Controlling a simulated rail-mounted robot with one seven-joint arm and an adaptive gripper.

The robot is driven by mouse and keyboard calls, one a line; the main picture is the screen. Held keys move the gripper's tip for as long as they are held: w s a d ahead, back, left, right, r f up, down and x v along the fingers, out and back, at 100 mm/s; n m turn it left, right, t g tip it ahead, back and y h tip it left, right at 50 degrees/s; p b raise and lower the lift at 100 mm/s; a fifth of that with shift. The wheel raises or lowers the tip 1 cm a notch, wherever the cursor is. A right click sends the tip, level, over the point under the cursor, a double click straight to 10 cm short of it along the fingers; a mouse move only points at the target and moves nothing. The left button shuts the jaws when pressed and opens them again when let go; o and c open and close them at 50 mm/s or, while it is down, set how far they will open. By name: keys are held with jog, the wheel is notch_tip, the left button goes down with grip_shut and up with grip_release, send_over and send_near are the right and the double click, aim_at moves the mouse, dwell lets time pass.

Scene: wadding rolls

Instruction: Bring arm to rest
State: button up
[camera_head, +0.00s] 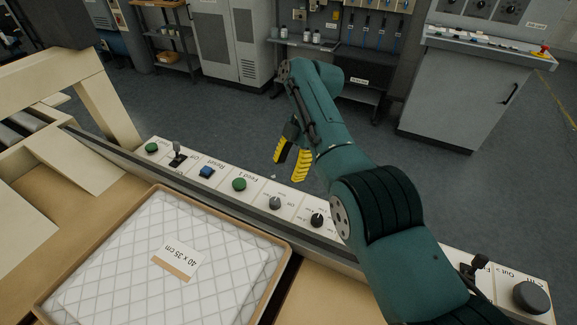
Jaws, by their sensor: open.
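My arm reaches in from the lower right, over the control panel (262,183). My gripper (291,168) has yellow-faced fingers and shows just beyond the panel's far edge, pointing down. It is open and nothing shows between its fingers. The arm's wrist partly hides the gripper's upper part. The arm's elbow covers a stretch of the panel's right side.
The panel carries a green button (239,184), a blue button (206,171), knobs and switches. A tray (283,268) with white quilted sheets (130,262) lies in front. Grey cabinets (455,90) and open floor (215,118) lie beyond.

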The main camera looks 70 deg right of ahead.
dwell(0.5)
jog(key=w+a+r+m+t+h+p, duration=0.2)
jog(key=w+a+r, duration=0.1)
jog(key=w, duration=0.6)
jog(key=w+a+r+m+t+h+p, duration=0.1)
jog(key=w+a+r+t+h, duration=0.15)
jog(key=w, duration=0.75)
jog(key=w+a+r+m+t+h+p, duration=0.1)
jog(key=w+a+r+t, duration=0.15)
jog(key=a+r, duration=0.35)
jog(key=w+a+r+m+t+h+p, duration=0.1)
jog(key=w+a+r+m+t+p, duration=0.2)
jog(key=a, duration=0.5)
jog(key=s+a+r+m+t+y+p, duration=0.1)
jog(key=s+a+r+m+t, duration=0.1)
jog(key=s+a+r+t, duration=0.5)
jog(key=s+a+r+m+t+y+p, duration=0.1)
jog(key=s+a+r+t+y, duration=0.1)
jog(key=s+a+r, duration=0.95)
notch_tip(320, 180, up, 41)
jog(key=w+a+p, duration=0.2)
jog(key=p, duration=3.5)
jog(key=shift+w+a+f+m, duration=0.15)
jog(key=shift+w+f+m, duration=0.05)
jog(key=shift+m, duration=0.2)
